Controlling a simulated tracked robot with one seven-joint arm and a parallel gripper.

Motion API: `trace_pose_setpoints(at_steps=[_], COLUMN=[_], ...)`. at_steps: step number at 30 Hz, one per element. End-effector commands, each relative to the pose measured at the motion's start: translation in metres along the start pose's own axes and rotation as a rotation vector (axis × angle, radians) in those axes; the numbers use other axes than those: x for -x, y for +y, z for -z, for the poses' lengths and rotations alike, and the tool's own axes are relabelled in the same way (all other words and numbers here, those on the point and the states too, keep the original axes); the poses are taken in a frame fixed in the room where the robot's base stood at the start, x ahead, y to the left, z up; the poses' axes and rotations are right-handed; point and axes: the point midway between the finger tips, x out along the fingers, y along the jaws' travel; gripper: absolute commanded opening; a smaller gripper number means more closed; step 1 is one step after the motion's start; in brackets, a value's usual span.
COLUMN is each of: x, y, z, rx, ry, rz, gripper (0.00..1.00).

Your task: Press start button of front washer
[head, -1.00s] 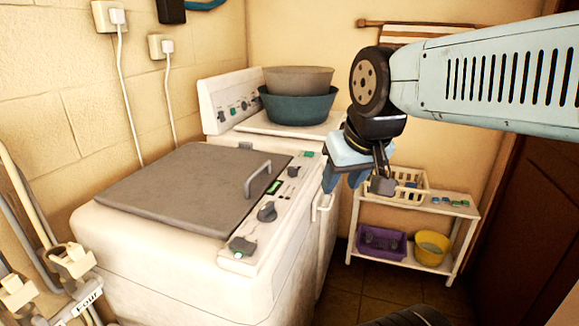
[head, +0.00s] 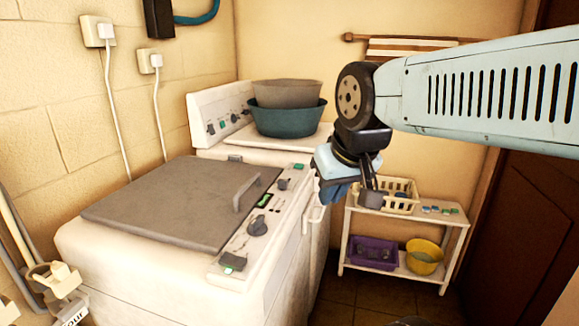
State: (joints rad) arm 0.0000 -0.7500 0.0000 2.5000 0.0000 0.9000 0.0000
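The front washer (head: 110,255) is the nearer white machine, with a closed grey lid (head: 170,205) that has a bar handle. Its sloping control panel (head: 228,275) runs along the lid's right side. The panel carries a green button (head: 299,167) at the far end, a small knob (head: 284,183), a green-lit display (head: 264,201), a large dark knob (head: 257,227), and a dark switch with green (head: 233,262) at the near end. My gripper (head: 334,192) hangs right of the panel's far end, apart from it, fingers downward. Its finger gap is unclear.
A second white washer (head: 215,107) stands behind, with a grey basin (head: 287,93) and a teal basin (head: 288,121) on top. A white shelf (head: 405,277) at right holds a basket (head: 400,195), purple crate (head: 374,255) and yellow bucket (head: 424,257). Dark floor lies between.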

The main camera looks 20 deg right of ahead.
Motion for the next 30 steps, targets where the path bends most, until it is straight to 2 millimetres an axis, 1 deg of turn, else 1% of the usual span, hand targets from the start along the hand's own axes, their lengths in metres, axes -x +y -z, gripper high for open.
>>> trace_pose_setpoints(at_steps=[1,3,30], x=[0.0000,0.0000,0.0000], y=[0.0000,0.0000,0.0000], z=[0.0000,0.0000,0.0000], rx=[0.000,0.000,0.000], ry=[0.000,0.000,0.000], rz=[0.000,0.000,0.000], gripper=[0.04,0.00,0.00])
